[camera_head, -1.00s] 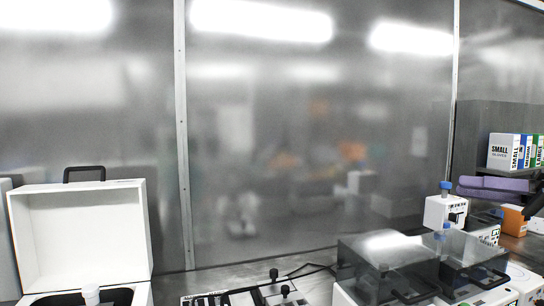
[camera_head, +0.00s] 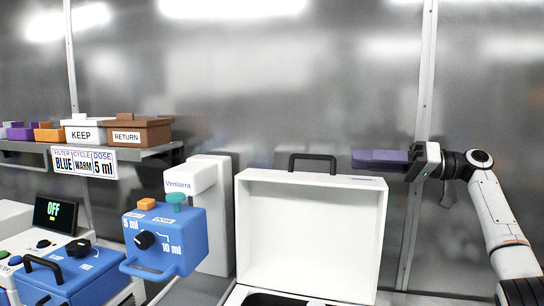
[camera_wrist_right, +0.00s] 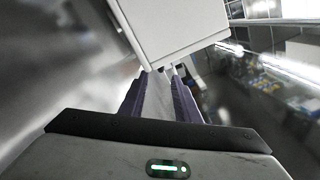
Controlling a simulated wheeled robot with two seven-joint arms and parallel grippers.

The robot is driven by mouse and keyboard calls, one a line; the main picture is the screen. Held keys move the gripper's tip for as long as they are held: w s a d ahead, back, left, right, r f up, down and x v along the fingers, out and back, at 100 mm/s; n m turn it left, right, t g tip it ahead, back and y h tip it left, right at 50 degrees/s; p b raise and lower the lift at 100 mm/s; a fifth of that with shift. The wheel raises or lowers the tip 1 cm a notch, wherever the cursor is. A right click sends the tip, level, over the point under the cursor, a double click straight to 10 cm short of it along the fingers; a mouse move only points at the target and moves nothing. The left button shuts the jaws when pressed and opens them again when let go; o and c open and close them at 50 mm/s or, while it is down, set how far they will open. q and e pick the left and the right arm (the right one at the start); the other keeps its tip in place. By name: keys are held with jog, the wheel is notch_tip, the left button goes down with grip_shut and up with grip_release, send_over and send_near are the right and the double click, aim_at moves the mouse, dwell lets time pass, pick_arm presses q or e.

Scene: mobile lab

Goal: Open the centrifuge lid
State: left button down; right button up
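The centrifuge is the white box with its lid (camera_head: 310,235) standing open and upright in the head view. A black handle (camera_head: 312,157) shows above the lid's top edge. The centrifuge body (camera_head: 237,297) shows only as a strip at the bottom, with part of a dark opening; the rest is cut off. My right gripper (camera_head: 356,159) has purple fingers, which point left by the lid's upper right corner. I cannot tell if they touch it. In the right wrist view the fingers (camera_wrist_right: 163,72) are apart, with the white lid (camera_wrist_right: 175,30) beyond their tips. My left gripper is out of view.
A blue box with a dial (camera_head: 165,240) and a white Venlorra device (camera_head: 212,215) stand left of the centrifuge. A shelf (camera_head: 150,152) at the left holds KEEP and RETURN boxes. A blue case (camera_head: 75,275) and an OFF display (camera_head: 55,212) are below it.

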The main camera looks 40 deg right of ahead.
aim_at(325, 157)
jog(key=p+x, duration=0.2)
jog(key=x, duration=0.7)
jog(key=shift+w+a+r+p, duration=0.1)
jog(key=shift+a+r+p, duration=0.05)
jog(key=shift+a+p, duration=0.2)
jog(key=shift+w+a, duration=0.3)
jog(key=shift+w, duration=0.15)
grip_shut()
